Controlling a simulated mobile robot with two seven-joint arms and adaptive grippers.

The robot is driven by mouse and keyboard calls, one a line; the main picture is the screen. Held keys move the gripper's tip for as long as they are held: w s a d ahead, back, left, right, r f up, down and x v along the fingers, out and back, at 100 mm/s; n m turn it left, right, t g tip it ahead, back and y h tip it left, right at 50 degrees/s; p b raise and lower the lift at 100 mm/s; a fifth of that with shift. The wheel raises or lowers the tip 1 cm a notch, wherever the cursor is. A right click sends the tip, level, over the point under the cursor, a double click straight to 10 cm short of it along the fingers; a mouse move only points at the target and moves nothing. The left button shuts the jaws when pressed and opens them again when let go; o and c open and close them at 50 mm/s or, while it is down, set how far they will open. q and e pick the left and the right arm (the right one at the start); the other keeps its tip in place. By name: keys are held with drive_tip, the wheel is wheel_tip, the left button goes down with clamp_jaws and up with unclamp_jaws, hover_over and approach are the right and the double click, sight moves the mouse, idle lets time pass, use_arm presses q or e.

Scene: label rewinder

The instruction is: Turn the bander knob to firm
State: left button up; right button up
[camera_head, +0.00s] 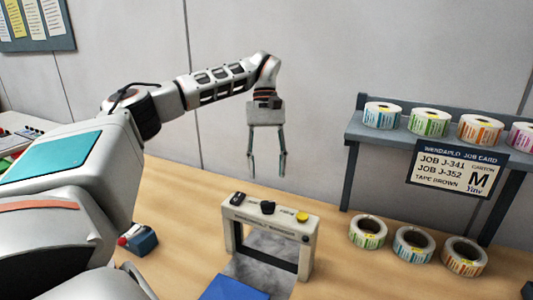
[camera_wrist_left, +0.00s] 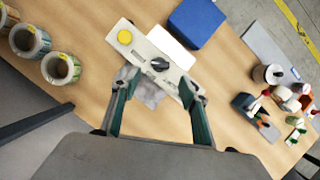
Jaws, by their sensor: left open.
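The bander (camera_head: 312,240) is a cream arch-shaped machine on the wooden table. A black knob (camera_head: 267,207) sits mid-top, between a dark switch (camera_head: 238,199) and a yellow button (camera_head: 302,216). The wrist view shows the knob (camera_wrist_left: 160,65) and yellow button (camera_wrist_left: 124,36); the setting marks are too small to read. My left gripper (camera_head: 268,174) is open and empty, pointing down above and apart from the bander. In the wrist view its fingertips (camera_wrist_left: 158,79) straddle the line of sight to the knob. My right gripper is not in view.
A blue block (camera_head: 235,288) lies by the bander. Several label rolls stand right, on the table (camera_head: 367,232) and shelf (camera_head: 355,128). A job card (camera_head: 457,167) hangs from the shelf. A blue-and-red item (camera_head: 140,241) sits left. The air around the gripper is clear.

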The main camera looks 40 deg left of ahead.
use_arm(q)
drive_tip(key=shift+v, duration=2)
